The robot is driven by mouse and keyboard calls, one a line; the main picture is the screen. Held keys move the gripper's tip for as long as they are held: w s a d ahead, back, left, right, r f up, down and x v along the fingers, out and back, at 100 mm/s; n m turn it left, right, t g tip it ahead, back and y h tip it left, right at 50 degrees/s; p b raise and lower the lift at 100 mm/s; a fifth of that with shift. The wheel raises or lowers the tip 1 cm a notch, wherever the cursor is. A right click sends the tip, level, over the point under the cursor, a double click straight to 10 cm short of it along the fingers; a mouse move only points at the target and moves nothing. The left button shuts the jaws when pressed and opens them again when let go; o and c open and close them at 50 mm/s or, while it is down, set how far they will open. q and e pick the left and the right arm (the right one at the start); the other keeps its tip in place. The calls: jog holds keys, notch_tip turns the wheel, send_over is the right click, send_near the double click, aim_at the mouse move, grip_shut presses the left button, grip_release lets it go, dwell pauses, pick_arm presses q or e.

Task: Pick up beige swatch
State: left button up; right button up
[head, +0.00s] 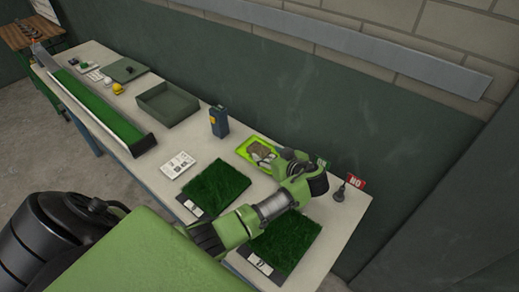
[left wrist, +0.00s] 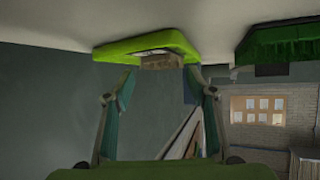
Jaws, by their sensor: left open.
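A lime-green tray (head: 241,149) lies on the table near its right end, with small swatches in it. A brownish-beige swatch (head: 259,148) shows in the tray, beside my left gripper, which partly covers the tray. In the left wrist view the picture is upside down: the tray (left wrist: 112,52) is at the top, and a beige-brown piece (left wrist: 160,62) shows at its edge, apparently the swatch. My left gripper (head: 273,160) is open at the tray; its two fingers (left wrist: 158,95) stand wide apart with nothing gripped between them. My right gripper does not show.
Two dark turf squares (head: 215,187) lie in front of the tray, one partly under my arm. An olive open box (head: 168,104) sits farther left.

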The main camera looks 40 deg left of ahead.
aim_at(262, 150)
pick_arm(q)
jog(key=p+x, duration=0.1)
jog(key=x, duration=0.3)
jog(key=c, duration=0.7)
jog(key=shift+r, duration=0.15)
